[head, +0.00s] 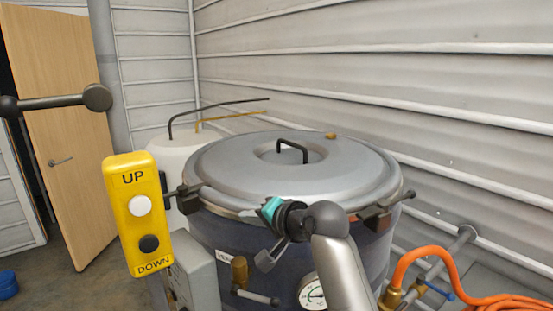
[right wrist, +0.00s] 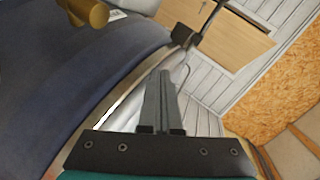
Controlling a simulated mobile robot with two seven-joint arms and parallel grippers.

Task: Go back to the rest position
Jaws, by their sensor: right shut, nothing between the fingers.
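My right gripper (head: 272,210) is in front of the grey metal vessel (head: 250,195), by the front rim of its round lid, with its teal part facing away. In the right wrist view, its two fingers (right wrist: 165,75) are shut together with nothing between them. They point along the dark side of the vessel (right wrist: 45,85), past its metal rim. Whether they touch the vessel cannot be told. My left gripper is not in view.
A yellow UP/DOWN button box (head: 138,215) stands left of the vessel. Rim clamps (head: 375,215), a gauge (head: 313,292) and an orange hose (head: 410,258) are close to my right arm.

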